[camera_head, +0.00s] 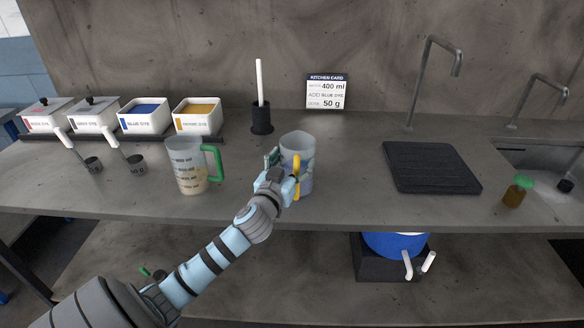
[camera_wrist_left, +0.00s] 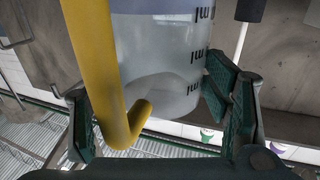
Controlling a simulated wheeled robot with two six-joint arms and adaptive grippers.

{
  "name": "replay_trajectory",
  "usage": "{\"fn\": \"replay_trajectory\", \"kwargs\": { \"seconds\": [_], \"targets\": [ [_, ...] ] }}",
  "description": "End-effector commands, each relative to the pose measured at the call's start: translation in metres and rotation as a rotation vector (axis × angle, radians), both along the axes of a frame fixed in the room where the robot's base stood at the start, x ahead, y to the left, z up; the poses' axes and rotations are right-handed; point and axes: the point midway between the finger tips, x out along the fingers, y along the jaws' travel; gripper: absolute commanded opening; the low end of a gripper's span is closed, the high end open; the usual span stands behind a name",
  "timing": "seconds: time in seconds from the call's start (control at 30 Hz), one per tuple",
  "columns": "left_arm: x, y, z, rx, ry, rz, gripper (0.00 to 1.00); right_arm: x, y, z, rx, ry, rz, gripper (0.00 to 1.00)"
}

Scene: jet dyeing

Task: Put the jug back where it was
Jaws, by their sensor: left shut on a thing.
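A translucent jug with a yellow handle (camera_head: 302,150) is at the middle of the counter, near its front edge. My left gripper (camera_head: 280,172) is shut on this jug from the front left. In the left wrist view, the jug (camera_wrist_left: 160,65) is between the two dark green fingers (camera_wrist_left: 155,115), with the yellow handle at the left. I cannot tell whether its base touches the counter. A second jug with a green handle (camera_head: 187,168) stands upright to the left, with pale contents low inside. My right gripper is not in view.
Several dye tubs, including blue (camera_head: 144,117) and orange (camera_head: 198,116), stand at the back left, with two scoops (camera_head: 134,158) in front. A rod holder (camera_head: 261,119), kitchen card (camera_head: 327,92), black mat (camera_head: 430,167), small bottle (camera_head: 516,191) and sink (camera_head: 548,170) are around.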

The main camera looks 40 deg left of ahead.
Motion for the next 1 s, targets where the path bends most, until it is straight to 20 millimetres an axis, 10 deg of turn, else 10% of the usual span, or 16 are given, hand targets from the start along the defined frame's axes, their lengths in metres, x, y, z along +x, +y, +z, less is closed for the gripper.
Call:
{"fn": "replay_trajectory", "kwargs": {
  "seconds": [0.23, 0.27, 0.37, 0.77, 1.0],
  "targets": [
    [0.000, 0.000, -0.001, 0.002, -0.003, -0.002, 0.11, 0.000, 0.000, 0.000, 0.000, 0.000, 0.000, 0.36],
    [0.000, 0.000, -0.002, 0.000, -0.001, 0.000, 0.75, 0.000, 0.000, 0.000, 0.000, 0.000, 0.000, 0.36],
    [0.000, 0.000, -0.002, 0.000, -0.001, -0.001, 0.91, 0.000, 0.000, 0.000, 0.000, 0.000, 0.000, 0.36],
    [-0.004, -0.002, -0.002, 0.002, 0.000, -0.001, 0.91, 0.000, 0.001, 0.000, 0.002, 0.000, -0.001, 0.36],
    [-0.052, -0.019, -0.003, 0.004, 0.004, -0.004, 0.91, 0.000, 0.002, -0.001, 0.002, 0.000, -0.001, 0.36]
  ]
}}
